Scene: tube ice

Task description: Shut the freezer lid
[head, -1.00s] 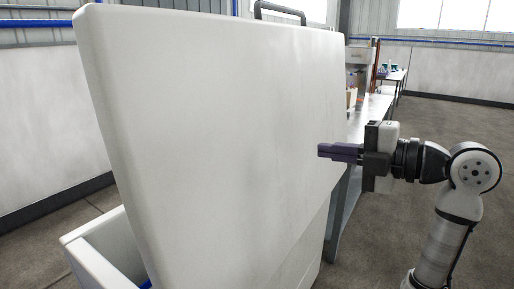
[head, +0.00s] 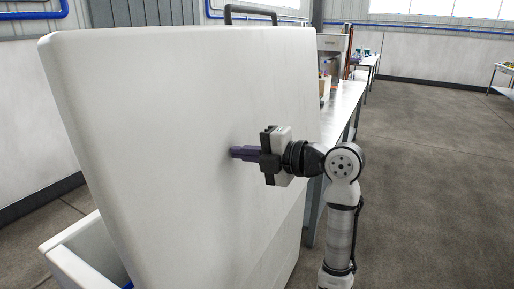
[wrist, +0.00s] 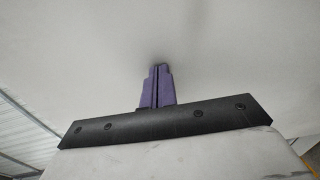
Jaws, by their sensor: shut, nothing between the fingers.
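The white freezer lid (head: 170,120) stands raised and nearly upright in the head view, with its broad outer face toward me. The freezer body (head: 75,250) shows at the lower left, its top open behind the lid. A dark handle (head: 250,10) sits at the lid's top edge. My gripper (head: 233,153) is shut and empty, its purple fingers pointing at the middle right of the lid's face. In the wrist view the shut fingers (wrist: 158,72) point at the pale lid surface (wrist: 220,50). The tips are at or very near it; I cannot tell if they touch.
A long metal workbench (head: 343,105) with boxes and equipment runs behind the lid on the right. Another table (head: 503,85) stands at the far right. The grey floor (head: 430,190) to the right is clear. White walls close off the left and back.

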